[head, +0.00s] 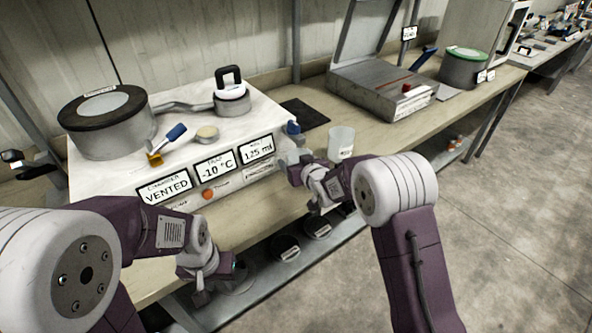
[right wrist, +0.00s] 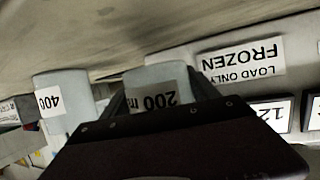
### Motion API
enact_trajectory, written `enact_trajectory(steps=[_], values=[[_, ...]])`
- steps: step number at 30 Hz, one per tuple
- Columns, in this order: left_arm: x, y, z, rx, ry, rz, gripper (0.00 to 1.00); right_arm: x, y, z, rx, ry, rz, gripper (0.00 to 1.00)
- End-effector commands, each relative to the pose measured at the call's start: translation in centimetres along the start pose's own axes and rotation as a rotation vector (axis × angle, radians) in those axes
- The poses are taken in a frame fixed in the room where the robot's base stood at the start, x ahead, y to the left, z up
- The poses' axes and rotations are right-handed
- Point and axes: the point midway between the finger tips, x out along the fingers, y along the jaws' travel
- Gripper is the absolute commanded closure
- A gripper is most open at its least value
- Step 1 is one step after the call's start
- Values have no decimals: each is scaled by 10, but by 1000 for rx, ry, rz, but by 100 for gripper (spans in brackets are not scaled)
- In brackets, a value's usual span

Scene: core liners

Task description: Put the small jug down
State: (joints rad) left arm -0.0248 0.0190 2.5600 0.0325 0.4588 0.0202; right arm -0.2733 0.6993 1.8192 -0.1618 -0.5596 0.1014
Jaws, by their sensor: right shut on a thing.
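The small jug (right wrist: 157,80), a pale cup with a "200 m…" label, is between the fingers of my right gripper (head: 303,166), which is shut on it. In the head view the small jug (head: 288,156) is mostly hidden by the gripper, close to the front right of the white cabinet. I cannot tell whether its base touches the bench (head: 360,124). My left gripper (head: 203,290) hangs low at the bench's front edge, apart from the jug; its fingers are too unclear to tell open from shut.
A larger pale jug (head: 341,143) stands just right of my right gripper; its label (right wrist: 50,103) reads "400". The white cabinet (head: 120,172) carries a round lidded pot (head: 112,125). A blue-capped bottle (head: 293,128) and a dark mat (head: 305,113) are behind. A steel unit (head: 380,90) stands further right.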

Motion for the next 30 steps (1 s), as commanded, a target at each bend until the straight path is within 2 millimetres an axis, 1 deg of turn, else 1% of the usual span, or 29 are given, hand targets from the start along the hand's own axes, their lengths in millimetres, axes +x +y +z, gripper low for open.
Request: enact_trajectory(steps=[1,4,11,15,16,17,26,29,30], values=[[3,0,0,0,0,0,64,4,0,11,0,-3,0,73],[5,0,1,0,0,0,64,11,0,28,0,-4,0,73],[5,0,0,0,0,0,64,12,0,28,0,1,0,73],[10,0,1,0,0,0,64,13,0,33,0,1,0,73],[9,0,1,0,0,0,64,13,0,33,0,0,0,28],[8,0,1,0,0,0,64,13,0,32,0,0,0,22],[7,0,1,0,0,0,64,12,0,31,0,0,0,22],[2,0,0,0,0,0,64,9,0,25,0,0,0,22],[4,0,0,0,0,0,64,5,1,28,0,-1,0,22]])
